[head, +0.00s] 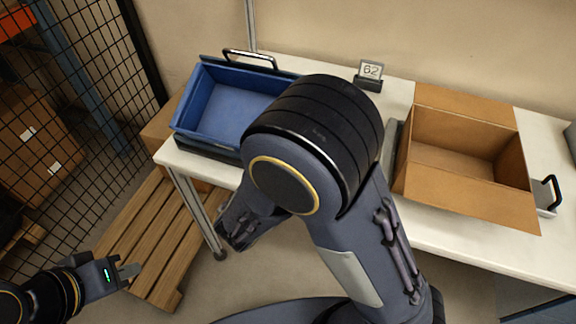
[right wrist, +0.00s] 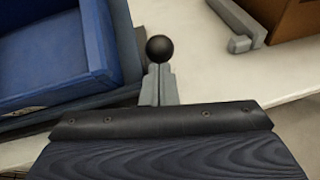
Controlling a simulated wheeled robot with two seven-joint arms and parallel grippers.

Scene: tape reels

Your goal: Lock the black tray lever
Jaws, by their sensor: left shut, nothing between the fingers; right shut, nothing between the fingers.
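The black tray (head: 207,150) lies on the table at left, under a blue bin (head: 233,108). The bin's corner also shows at left in the right wrist view (right wrist: 50,50). There a lever with a round black knob (right wrist: 160,48) stands right at the tips of my right gripper (right wrist: 159,72). The gripper's grey fingers are shut and empty. I cannot tell whether they touch the lever; they hide its stem. In the head view my right arm hides this gripper and the lever. My left gripper (head: 129,271) is shut and empty at lower left, away from the table.
An open cardboard box (head: 455,160) sits in a grey tray (head: 546,205) on the right of the white table (head: 445,232). A small sign reading 62 (head: 371,71) stands at the back. A wooden pallet (head: 140,235) and wire fence (head: 70,110) are at left.

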